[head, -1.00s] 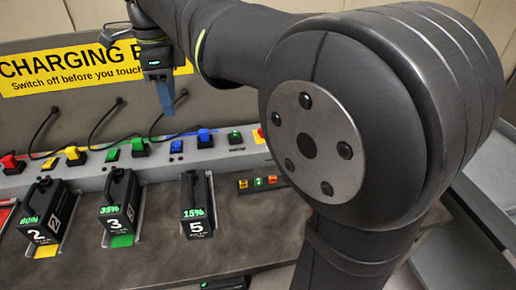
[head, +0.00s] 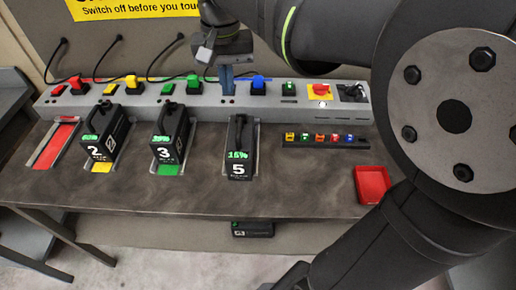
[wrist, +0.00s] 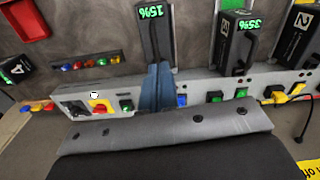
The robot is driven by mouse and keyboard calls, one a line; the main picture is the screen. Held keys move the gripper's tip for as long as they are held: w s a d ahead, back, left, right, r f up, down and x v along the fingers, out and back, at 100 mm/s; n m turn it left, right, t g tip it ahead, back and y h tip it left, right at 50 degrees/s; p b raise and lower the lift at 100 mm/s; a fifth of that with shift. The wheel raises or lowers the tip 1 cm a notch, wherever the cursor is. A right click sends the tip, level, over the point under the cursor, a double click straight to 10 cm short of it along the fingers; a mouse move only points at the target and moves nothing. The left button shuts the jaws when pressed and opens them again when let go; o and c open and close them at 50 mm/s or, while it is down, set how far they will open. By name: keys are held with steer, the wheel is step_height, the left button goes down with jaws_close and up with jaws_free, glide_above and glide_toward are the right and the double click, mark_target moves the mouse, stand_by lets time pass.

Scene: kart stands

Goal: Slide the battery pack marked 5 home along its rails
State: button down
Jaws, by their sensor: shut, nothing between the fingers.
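The black battery pack marked 5 (head: 239,168), with a green 15% display, stands in its bay on the bench. Pale rails (head: 255,150) show beside it. A gap of bench lies between its far end and the charging strip (head: 308,103). My gripper (head: 227,92) has its blue fingers shut and empty, low at the charging strip, beyond the pack's far end. In the wrist view the fingers (wrist: 157,88) cover part of the strip, and the pack (wrist: 153,35) shows just past them. I cannot tell whether the fingers touch the strip.
Packs 2 (head: 102,140) and 3 (head: 170,138) stand in bays to the left, beside an empty red bay (head: 56,146). A row of small coloured buttons (head: 325,137) and a red tray (head: 371,184) lie right. Cables hang behind the strip. The bench front is clear.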

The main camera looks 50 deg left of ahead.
steer(key=s+d+f+n, duration=0.3)
steer(key=f+n, duration=0.4)
steer(key=n, duration=2.8)
glide_toward(239, 157)
steer(key=s+d+f, duration=0.4)
steer(key=s+f, duration=0.1)
steer(key=f, duration=0.8)
steer(key=shift+d+f, duration=0.2)
steer(key=shift+f, duration=0.2)
steer(key=shift+w+a+f, duration=0.2)
steer(key=shift+w+a, duration=0.3)
steer(key=shift+a, duration=0.05)
steer(key=shift+w+a+f, duration=0.2)
steer(key=shift+w+a, duration=0.7)
steer(key=shift+a, duration=0.05)
steer(key=w+a, duration=0.4)
steer(key=shift+w+r, duration=0.1)
steer(key=shift+a, duration=0.1)
